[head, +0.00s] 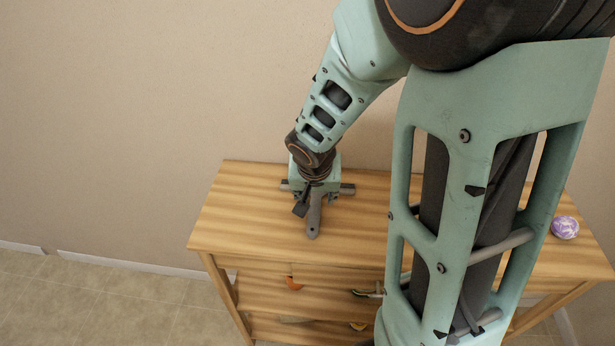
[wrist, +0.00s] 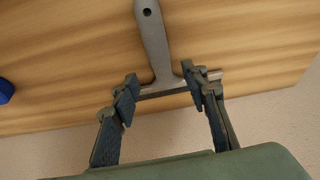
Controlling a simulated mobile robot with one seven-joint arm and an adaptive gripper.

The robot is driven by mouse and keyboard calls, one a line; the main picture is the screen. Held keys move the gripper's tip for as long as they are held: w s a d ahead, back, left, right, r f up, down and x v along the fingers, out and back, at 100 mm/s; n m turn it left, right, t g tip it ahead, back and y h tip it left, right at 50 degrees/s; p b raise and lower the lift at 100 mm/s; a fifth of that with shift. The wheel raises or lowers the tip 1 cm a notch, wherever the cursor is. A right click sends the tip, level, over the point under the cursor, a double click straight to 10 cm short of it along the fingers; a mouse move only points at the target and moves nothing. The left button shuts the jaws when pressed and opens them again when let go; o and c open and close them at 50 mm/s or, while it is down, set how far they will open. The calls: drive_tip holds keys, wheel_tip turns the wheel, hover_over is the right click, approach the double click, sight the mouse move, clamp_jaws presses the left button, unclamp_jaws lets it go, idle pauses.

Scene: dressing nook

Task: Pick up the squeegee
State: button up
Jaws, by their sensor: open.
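The grey squeegee (head: 314,216) lies on the wooden dresser top (head: 240,215), its handle pointing toward the front edge. In the wrist view its handle (wrist: 152,38) with a hole at the end points up, and its crossbar lies between and partly behind the fingers. My gripper (wrist: 160,82) is open, one finger on each side of the handle's base, close to the crossbar. I cannot tell whether the fingers touch it. In the head view my gripper (head: 317,188) is over the squeegee's head and hides part of it.
A purple and white ball (head: 565,227) sits at the right of the top, beyond my arm. A blue object (wrist: 5,90) shows at the wrist view's left edge. Several small items lie on the shelves below. The wall stands close behind; the top's left part is clear.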

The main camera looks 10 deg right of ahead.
sight(315, 201)
drive_tip(key=shift+w+b+x, duration=0.1)
drive_tip(key=shift+b+x, duration=0.15)
drive_tip(key=shift+x, duration=0.9)
drive_tip(key=shift+w+b+x, duration=0.15)
drive_tip(key=shift+b+x, duration=0.05)
drive_tip(key=shift+x, duration=0.95)
drive_tip(key=shift+c, duration=0.3)
clamp_jaws()
